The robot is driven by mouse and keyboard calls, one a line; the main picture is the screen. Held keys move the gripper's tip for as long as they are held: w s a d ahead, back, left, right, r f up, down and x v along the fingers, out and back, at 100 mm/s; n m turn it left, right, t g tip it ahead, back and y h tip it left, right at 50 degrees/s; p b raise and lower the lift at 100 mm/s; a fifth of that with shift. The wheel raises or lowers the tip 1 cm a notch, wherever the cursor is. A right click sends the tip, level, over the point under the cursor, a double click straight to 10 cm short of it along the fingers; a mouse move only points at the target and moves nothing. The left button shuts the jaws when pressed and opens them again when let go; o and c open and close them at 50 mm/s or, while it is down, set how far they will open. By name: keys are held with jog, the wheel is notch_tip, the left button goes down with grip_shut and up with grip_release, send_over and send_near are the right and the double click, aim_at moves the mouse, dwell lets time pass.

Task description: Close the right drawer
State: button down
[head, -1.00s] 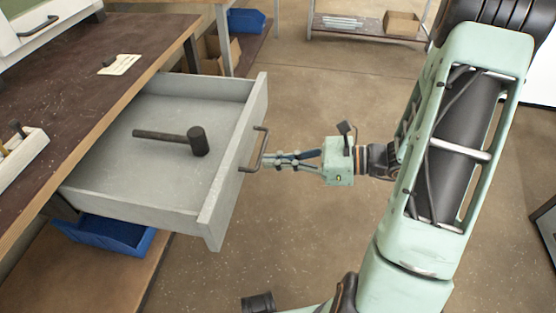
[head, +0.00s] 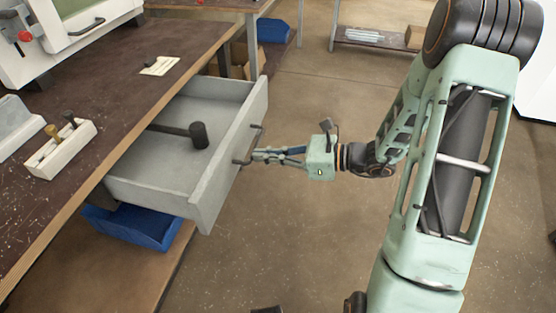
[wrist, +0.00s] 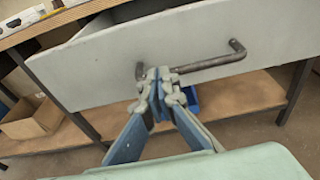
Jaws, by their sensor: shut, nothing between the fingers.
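The grey drawer (head: 228,160) stands partly open, sticking out from under the brown bench top. A black mallet (head: 199,135) lies inside it, its handle end hidden under the bench top. The drawer's dark bar handle (head: 257,127) is on the front panel; it also shows in the wrist view (wrist: 215,61). My gripper (head: 257,155) is shut and empty, its fingertips at the drawer front by the near end of the handle. In the wrist view the fingertips (wrist: 158,76) overlap the handle's left end; I cannot tell whether they press on the handle or the panel.
A blue bin (head: 130,228) sits on the lower shelf under the drawer. On the bench top (head: 110,115) are a pale block with knobbed pegs (head: 60,147) and a paper tag (head: 160,66). Open floor lies around my arm; a rack (head: 375,42) stands at the back.

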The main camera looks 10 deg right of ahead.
jog(key=b, duration=0.1)
send_near(184, 152)
jog(key=w+a, duration=0.1)
jog(key=a, duration=0.1)
jog(key=w+a+r, duration=0.1)
jog(key=a, duration=0.2)
jog(key=a+r, duration=0.1)
jog(key=a, duration=0.2)
jog(key=shift+w+a+r, duration=0.2)
jog(key=shift+w+r, duration=0.05)
jog(key=shift+w, duration=0.15)
jog(key=shift+w+a+r, duration=0.1)
jog(key=shift+a, duration=0.3)
jog(key=shift+r, duration=0.1)
